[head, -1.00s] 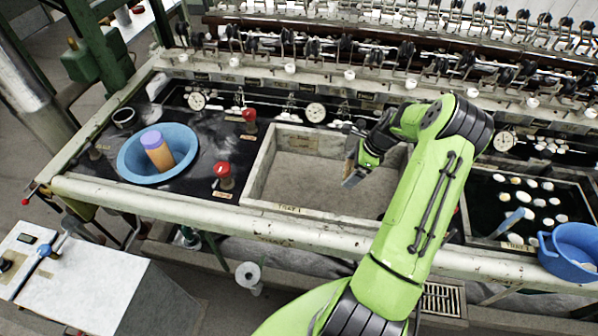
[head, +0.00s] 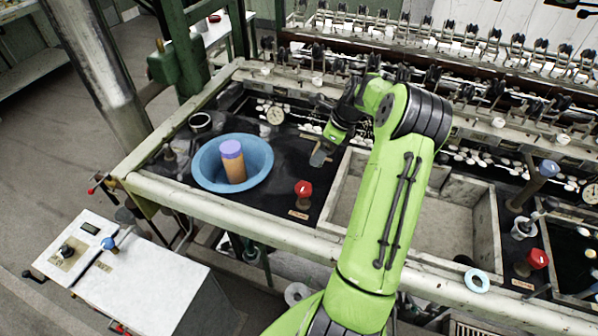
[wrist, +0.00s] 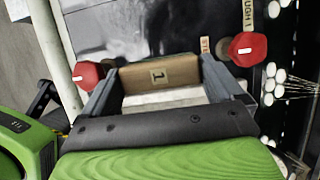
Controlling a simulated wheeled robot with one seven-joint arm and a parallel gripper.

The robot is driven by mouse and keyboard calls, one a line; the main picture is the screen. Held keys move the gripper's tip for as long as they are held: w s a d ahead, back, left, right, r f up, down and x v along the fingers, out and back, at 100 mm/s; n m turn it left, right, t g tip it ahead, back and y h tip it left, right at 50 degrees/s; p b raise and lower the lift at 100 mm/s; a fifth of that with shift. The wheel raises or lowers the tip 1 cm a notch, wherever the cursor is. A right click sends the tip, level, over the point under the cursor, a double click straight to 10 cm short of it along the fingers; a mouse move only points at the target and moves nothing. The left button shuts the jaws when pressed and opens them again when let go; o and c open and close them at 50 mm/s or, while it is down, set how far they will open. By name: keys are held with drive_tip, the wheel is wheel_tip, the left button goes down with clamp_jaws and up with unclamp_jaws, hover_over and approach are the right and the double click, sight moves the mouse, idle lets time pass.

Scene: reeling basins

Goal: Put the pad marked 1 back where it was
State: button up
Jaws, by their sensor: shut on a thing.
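In the head view my gripper (head: 319,157) hangs above the dark worktop, between the blue bowl and the pale tray. The pad cannot be made out clearly there. The spot where the pad was is not identifiable in these frames.
A blue bowl (head: 206,180) holds an orange cylinder with a purple top (head: 234,163). A red knob (head: 303,187) stands right of the bowl; two red knobs, left (wrist: 87,75) and right (wrist: 247,48), flank my gripper in the wrist view. The pale tray (head: 460,225) looks empty.

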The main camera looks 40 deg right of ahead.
wheel_tip(320, 180, down, 9)
drive_tip(key=shift+s+r+b, duration=0.1)
drive_tip(key=shift+r+b, duration=0.1)
drive_tip(key=shift+b, duration=0.55)
drive_tip(key=o, duration=0.7)
drive_tip(key=shift+d, duration=0.1)
drive_tip(key=shift+c, duration=0.2)
drive_tip(key=p+v, duration=0.3)
drive_tip(key=v, duration=0.9)
drive_tip(key=w+a+r+n+g+h, duration=0.1)
drive_tip(key=a+r+n, duration=0.3)
drive_tip(key=a, duration=0.2)
drive_tip(key=w+a+r+n, duration=0.1)
drive_tip(key=a+r+n, duration=0.35)
drive_tip(key=a, duration=0.25)
drive_tip(key=s+a+r+n+h, duration=0.1)
drive_tip(key=s+a+r+n, duration=0.1)
drive_tip(key=a+n, duration=0.25)
drive_tip(key=s+a+r+n+h, duration=0.1)
drive_tip(key=a+r+n, duration=0.2)
drive_tip(key=a, duration=0.3)
drive_tip(key=s+a+n+t+y, duration=0.1)
drive_tip(key=s+a+n+t, duration=0.1)
drive_tip(key=s+a+n, duration=0.9)
drive_tip(key=s+n, duration=0.3)
drive_tip(key=s, duration=0.1)
drive_tip(key=shift+a+r+n+t, duration=0.25)
drive_tip(key=shift+a+n+t, duration=0.05)
drive_tip(key=shift+a, duration=0.05)
drive_tip(key=shift+s, duration=0.1)
